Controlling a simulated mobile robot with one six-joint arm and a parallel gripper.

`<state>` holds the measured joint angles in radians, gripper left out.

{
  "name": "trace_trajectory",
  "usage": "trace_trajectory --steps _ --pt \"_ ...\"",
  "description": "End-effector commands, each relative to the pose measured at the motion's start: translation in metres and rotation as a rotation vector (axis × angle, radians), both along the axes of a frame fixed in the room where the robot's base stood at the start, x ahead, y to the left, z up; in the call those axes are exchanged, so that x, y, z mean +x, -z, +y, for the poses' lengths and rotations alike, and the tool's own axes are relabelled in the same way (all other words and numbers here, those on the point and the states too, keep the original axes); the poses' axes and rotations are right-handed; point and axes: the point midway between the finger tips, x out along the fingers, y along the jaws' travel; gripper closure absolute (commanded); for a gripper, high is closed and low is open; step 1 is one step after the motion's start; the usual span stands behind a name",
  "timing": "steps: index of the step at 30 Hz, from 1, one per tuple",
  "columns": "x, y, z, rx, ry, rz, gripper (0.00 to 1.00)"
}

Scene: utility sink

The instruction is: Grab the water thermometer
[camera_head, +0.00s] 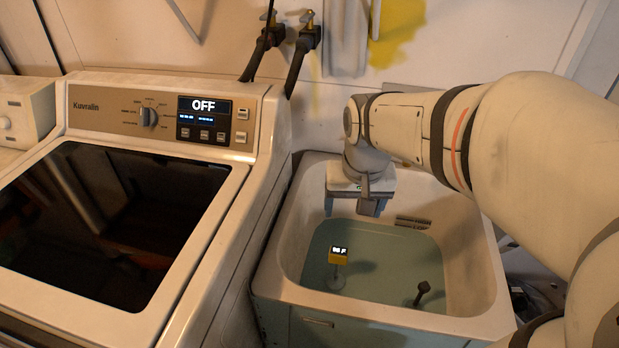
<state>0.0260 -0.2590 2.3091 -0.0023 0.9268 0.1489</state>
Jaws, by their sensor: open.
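The water thermometer (338,257) is a small yellow block with a lit display, which seems to read 86 F. It stands upright in the water in the left part of the utility sink (281,285), with a pale round part under it below the surface. My gripper (350,212) is open and empty. It hangs over the back left of the sink, pointing down, above and behind the thermometer and apart from it. The thermometer's top and front are in plain view.
A dark, stick-like object (422,292) stands in the water at the sink's front right. A slotted overflow (412,222) is in the back wall. A washing machine (165,185), showing OFF, stands close at left. Taps with hoses (300,50) are behind. My arm spans the right side.

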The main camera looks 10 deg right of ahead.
Motion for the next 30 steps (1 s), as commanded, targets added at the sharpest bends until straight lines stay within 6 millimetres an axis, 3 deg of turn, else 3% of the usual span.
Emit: trace_trajectory --steps 1,18,22,30 --pt "0.007 0.029 -0.001 0.003 0.015 0.013 0.27" --pt "0.076 0.201 -0.013 0.021 0.178 0.136 0.27" --pt "0.086 0.224 -0.015 0.023 0.203 0.154 0.27" --pt "0.092 0.245 -0.016 0.024 0.219 0.165 0.27"
